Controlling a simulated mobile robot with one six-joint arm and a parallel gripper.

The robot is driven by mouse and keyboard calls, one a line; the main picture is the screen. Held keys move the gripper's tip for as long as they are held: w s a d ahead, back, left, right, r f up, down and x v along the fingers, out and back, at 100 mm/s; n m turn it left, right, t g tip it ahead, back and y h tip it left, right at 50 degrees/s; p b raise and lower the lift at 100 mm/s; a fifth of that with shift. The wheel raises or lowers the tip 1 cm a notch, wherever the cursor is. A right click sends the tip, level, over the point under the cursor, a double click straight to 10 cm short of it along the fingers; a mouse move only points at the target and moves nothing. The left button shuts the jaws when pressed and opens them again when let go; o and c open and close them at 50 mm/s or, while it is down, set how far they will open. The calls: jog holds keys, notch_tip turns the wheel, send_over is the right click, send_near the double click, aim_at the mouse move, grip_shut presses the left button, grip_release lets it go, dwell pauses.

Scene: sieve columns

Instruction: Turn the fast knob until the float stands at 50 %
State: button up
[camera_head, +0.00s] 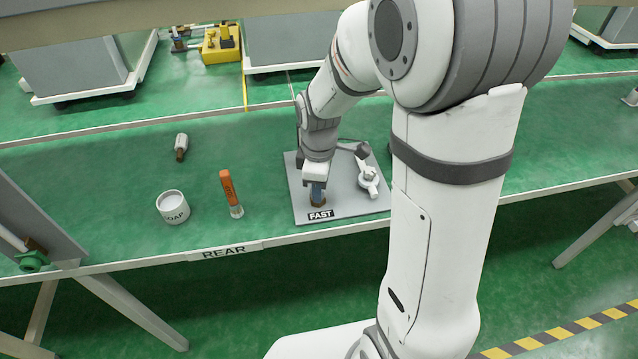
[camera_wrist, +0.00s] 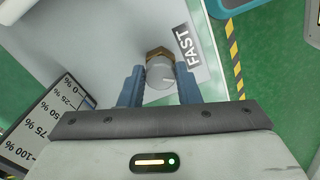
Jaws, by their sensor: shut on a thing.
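The fast knob (camera_wrist: 160,71) is a pale round knob with a line mark on its face and a brass collar behind it. The FAST label (camera_wrist: 187,46) is beside it, and it also shows in the head view (camera_head: 320,215). My gripper (camera_wrist: 160,88) is shut on the knob, one blue finger on each side. In the head view my gripper (camera_head: 318,192) points down at the front of the grey board and hides most of the knob. A percent scale (camera_wrist: 38,122) shows at the lower left of the wrist view, partly cut off. I cannot make out the float.
On the grey board (camera_head: 350,212), a pale fitting (camera_head: 369,181) stands right of my gripper. Left on the green bench are a white pot (camera_head: 173,207), an orange-topped tube (camera_head: 230,190) and a small bottle (camera_head: 181,147). A REAR label (camera_head: 224,252) marks the bench edge.

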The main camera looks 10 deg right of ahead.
jog(key=shift+w+r+n, duration=0.1)
jog(key=shift+n, duration=0.6)
jog(key=o, duration=1)
notch_tip(320, 180, up, 8)
jog(key=shift+f+p, duration=0.15)
jog(key=shift+p, duration=0.5)
